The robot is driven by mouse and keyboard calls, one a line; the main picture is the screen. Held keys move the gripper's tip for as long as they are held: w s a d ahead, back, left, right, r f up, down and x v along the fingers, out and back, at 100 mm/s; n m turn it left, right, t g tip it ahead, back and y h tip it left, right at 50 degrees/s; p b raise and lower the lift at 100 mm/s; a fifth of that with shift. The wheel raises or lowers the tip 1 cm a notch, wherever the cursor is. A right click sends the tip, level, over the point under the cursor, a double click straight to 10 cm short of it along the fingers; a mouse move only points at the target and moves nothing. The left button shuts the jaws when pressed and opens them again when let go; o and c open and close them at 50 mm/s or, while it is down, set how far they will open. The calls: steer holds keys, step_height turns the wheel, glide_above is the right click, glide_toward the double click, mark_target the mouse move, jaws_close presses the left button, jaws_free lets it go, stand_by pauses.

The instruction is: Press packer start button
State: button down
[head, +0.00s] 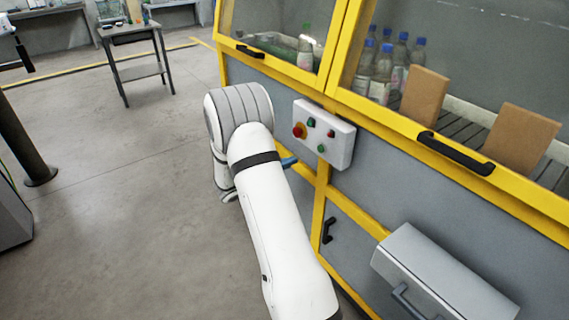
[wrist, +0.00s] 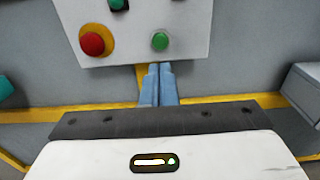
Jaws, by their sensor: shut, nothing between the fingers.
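A white control box (head: 326,134) is mounted on the front of the yellow-framed machine. In the wrist view it carries a green button (wrist: 160,41) at its lower middle and a red mushroom button (wrist: 93,43) on a yellow disc to the left. A darker green button (wrist: 117,4) is cut by the top edge. The head view also shows a small red button (head: 331,134) on the right. No button label is readable. My gripper (wrist: 160,68) has its blue fingers together and empty, just below the green button in the picture. In the head view its tip (head: 289,161) shows left of the box; contact cannot be told.
Black handles (head: 455,152) sit on the yellow window frames. Bottles (head: 383,72) and brown boxes (head: 424,95) stand behind the glass. A grey housing (head: 440,275) juts out at lower right.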

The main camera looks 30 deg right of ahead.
mark_target(320, 148)
steer(key=d, duration=0.9)
steer(key=shift+w+d+f, duration=0.2)
steer(key=shift+w+d, duration=0.1)
steer(key=shift+w, duration=0.05)
steer(key=shift+d+f, duration=0.1)
steer(key=shift+d, duration=0.4)
steer(key=shift+d+r, duration=0.35)
steer(key=shift+d, duration=0.05)
steer(key=a, duration=1.4)
steer(key=shift+s+a+b, duration=0.35)
steer(key=shift+s+b, duration=0.05)
steer(key=shift+s, duration=0.05)
